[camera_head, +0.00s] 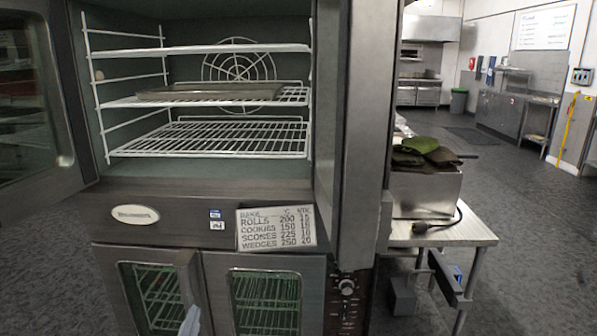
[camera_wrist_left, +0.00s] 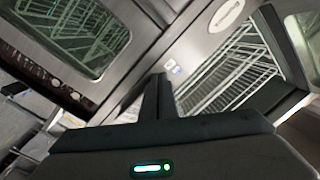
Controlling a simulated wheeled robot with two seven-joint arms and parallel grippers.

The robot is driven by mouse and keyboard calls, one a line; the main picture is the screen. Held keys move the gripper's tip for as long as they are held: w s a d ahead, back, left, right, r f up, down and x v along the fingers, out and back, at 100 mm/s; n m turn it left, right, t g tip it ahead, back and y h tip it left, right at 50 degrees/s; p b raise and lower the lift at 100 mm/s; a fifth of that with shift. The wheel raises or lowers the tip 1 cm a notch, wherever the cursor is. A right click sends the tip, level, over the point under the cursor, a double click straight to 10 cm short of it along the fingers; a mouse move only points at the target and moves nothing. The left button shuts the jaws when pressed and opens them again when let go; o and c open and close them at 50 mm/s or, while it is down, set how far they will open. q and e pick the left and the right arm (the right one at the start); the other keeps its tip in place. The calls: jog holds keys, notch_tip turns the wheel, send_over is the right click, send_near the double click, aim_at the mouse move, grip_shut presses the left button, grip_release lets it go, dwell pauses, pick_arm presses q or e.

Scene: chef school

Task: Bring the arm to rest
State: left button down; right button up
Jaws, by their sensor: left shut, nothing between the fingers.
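In the head view the upper oven (camera_head: 145,188) stands open, with white wire racks (camera_head: 210,138) inside. A flat baking tray (camera_head: 210,92) lies on the middle rack. My right gripper is in neither view.
Open oven doors stand at left (camera_head: 60,100) and right (camera_head: 330,110). The lower oven doors (camera_head: 265,270) are shut. A sign (camera_head: 276,229) hangs on the front. At right, a table (camera_head: 455,234) holds a metal container (camera_head: 426,194) with dark cloths. Floor beyond is open.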

pick_arm(q)
jog(key=s+a+f+n+g, duration=0.1)
jog(key=s+f+n+g, duration=0.4)
jog(key=s+f+g, duration=1.25)
jog(key=s+d+f+t, duration=0.1)
jog(key=s+f, duration=0.2)
jog(key=s, duration=0.3)
jog(key=s+f+t+h, duration=0.1)
jog(key=s+f, duration=0.1)
jog(key=s, duration=0.5)
jog(key=s+d+f+t, duration=0.1)
jog(key=s+f, duration=0.2)
jog(key=s, duration=0.3)
jog(key=w+d+f+t, duration=0.1)
jog(key=w+f, duration=0.2)
jog(key=f, duration=0.6)
jog(key=w+d+f, duration=0.1)
jog(key=w+f, duration=0.2)
jog(key=f, duration=0.5)
jog(key=s+d+f+t+h, duration=0.1)
jog(key=s+d+f, duration=0.1)
jog(key=f, duration=1.4)
jog(key=shift+s+f+t+h, duration=0.3)
jog(key=shift+s+f+t, duration=0.05)
jog(key=shift+s, duration=0.15)
